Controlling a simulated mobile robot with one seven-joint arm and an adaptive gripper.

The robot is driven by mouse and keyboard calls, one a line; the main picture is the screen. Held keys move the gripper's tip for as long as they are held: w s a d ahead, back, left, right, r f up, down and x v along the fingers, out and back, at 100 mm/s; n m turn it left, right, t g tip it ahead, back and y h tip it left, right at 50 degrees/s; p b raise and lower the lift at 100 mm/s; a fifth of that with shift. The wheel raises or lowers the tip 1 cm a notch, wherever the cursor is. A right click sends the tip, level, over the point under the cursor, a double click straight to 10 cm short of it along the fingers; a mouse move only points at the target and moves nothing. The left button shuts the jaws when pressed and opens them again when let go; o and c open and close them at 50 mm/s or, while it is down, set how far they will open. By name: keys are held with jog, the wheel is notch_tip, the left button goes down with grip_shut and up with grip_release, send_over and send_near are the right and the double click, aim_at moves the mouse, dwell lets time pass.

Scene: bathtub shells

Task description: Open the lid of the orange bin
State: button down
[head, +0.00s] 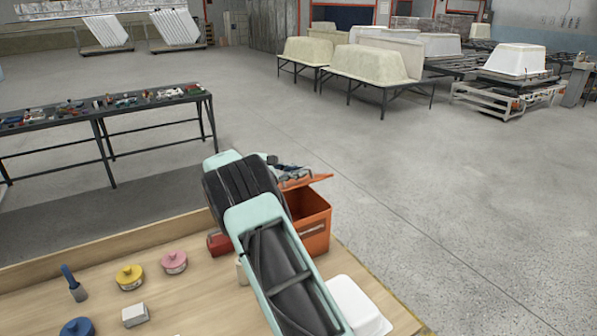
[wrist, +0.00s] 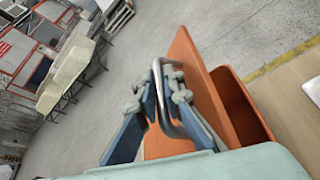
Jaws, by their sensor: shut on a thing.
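The orange bin (head: 316,232) stands on the wooden table, partly hidden behind my arm in the head view. Its lid (head: 318,181) is tilted up, with a gap between it and the bin's rim. In the wrist view the orange lid (wrist: 188,55) stands apart from the bin body (wrist: 242,105), and part of the bin's inside shows. My gripper (head: 292,174) is at the lid. In the wrist view my gripper (wrist: 166,82) has its blue-grey fingers shut on the lid's metal handle (wrist: 158,98). My arm hides the bin's left side in the head view.
On the wooden table (head: 195,285) are a yellow tub (head: 130,277), a pink tub (head: 174,262), a blue tub (head: 77,327), a white block (head: 135,315) and a blue-handled brush (head: 73,284). A red object (head: 219,243) and a white container (head: 358,306) lie close to my arm.

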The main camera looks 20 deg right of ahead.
aim_at(291, 182)
jog(key=shift+w+a+r+n+g+p, duration=0.2)
jog(key=shift+w+r+n+g+p, duration=0.5)
jog(key=shift+w+r+n+p, duration=0.4)
jog(key=shift+w+a+r, duration=0.2)
jog(key=shift+w+r, duration=0.7)
jog(key=shift+w, duration=0.15)
jog(key=c, duration=2.3)
grip_release()
jog(key=shift+a, duration=0.1)
jog(key=v, duration=1.2)
